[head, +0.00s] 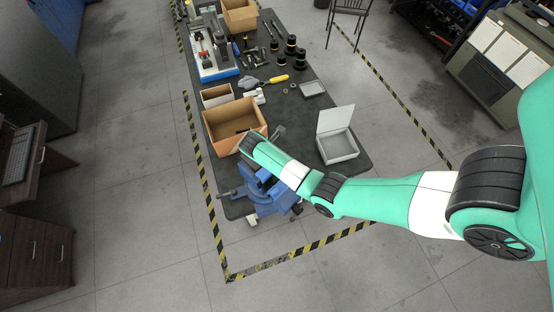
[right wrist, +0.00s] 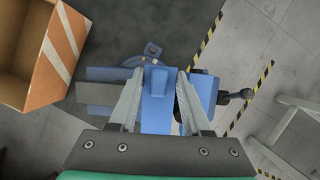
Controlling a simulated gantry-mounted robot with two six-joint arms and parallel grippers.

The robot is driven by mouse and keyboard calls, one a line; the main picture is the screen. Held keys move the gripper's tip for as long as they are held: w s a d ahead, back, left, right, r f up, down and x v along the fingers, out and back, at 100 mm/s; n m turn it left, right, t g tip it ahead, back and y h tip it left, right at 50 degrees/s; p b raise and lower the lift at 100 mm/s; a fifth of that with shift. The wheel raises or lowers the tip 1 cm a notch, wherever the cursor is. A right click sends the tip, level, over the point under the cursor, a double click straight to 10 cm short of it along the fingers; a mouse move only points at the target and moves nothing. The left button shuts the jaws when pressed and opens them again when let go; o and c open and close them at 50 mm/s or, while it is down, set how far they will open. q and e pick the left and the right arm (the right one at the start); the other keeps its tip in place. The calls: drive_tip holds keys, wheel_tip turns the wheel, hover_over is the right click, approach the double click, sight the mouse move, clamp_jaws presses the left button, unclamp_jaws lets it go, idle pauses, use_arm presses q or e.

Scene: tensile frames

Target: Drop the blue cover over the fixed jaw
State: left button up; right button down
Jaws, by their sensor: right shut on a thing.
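My right gripper (right wrist: 160,74) is shut on the blue cover (right wrist: 156,98), which sits between its two grey fingers in the right wrist view. The blue vise (right wrist: 204,92) lies behind and below the cover. Cover and vise are nearly the same blue, so I cannot tell whether they touch. The fixed jaw is mostly hidden by the cover and fingers. In the head view the vise (head: 268,207) stands at the near end of the dark table, and my right arm hides the gripper and the cover. My left gripper is out of view.
An open cardboard box with an orange striped side (right wrist: 62,45) stands close beside the vise. A white lidded box (head: 338,146) is open at the table's right edge. A black vise handle (right wrist: 238,95) sticks out to the right. Tools and small parts lie farther back.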

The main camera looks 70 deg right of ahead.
drive_tip(key=shift+f+b, duration=0.5)
drive_tip(key=shift+f, duration=0.3)
drive_tip(key=shift+f+b, duration=0.85)
drive_tip(key=shift+f, duration=0.4)
drive_tip(key=shift+c, duration=1.4)
unclamp_jaws()
drive_tip(key=p+v, duration=0.2)
drive_tip(key=v, duration=0.9)
drive_tip(key=shift+a+r, duration=0.1)
drive_tip(key=shift+r, duration=0.2)
drive_tip(key=shift+w, duration=0.1)
